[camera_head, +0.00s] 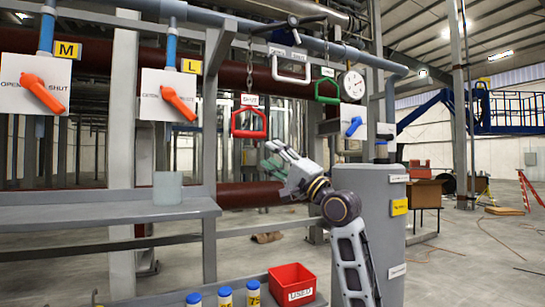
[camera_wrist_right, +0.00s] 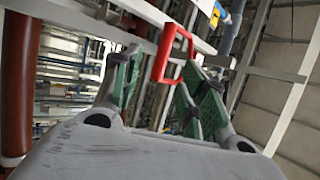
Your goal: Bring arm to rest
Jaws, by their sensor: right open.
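My right arm rises from the bottom of the head view, and its gripper (camera_head: 277,160) is in the middle, below the hanging red handle. In the right wrist view the two green-padded fingers of this gripper (camera_wrist_right: 158,92) are spread apart, with nothing seen held between them. The red handle (camera_head: 249,123) hangs from a chain under a sign reading SHUT. It also shows in the right wrist view (camera_wrist_right: 160,62), beyond the fingertips and seemingly apart from them. My left gripper is not in view.
Orange-levered valves M (camera_head: 43,94) and L (camera_head: 178,103) are at left. A white handle (camera_head: 291,68) and green handle (camera_head: 327,91) hang to the right. A grey shelf (camera_head: 110,213) holds a translucent cup (camera_head: 167,188). A red bin (camera_head: 292,285) sits below.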

